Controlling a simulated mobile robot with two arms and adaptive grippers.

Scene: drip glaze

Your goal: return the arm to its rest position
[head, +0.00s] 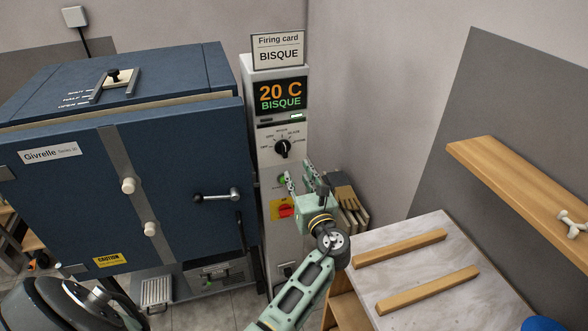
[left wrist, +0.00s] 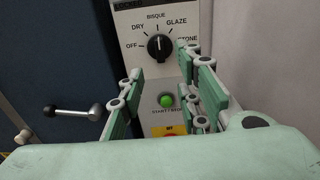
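My left gripper (head: 307,181) is open and empty in front of the kiln's control column (head: 270,160). In the left wrist view its fingers (left wrist: 160,75) stand apart, with the green start/stop button (left wrist: 166,101) seen between them. I see no contact with the panel. The selector dial (head: 282,149) sits above the gripper; in the left wrist view the dial (left wrist: 159,47) points up toward BISQUE. The display (head: 281,96) reads 20 C BISQUE. My right gripper is not in view.
The blue kiln (head: 70,190) stands left of the column, its door handle (head: 216,196) sticking out. A marble-topped table (head: 415,265) with two wooden strips stands at right, below a wooden shelf (head: 510,178).

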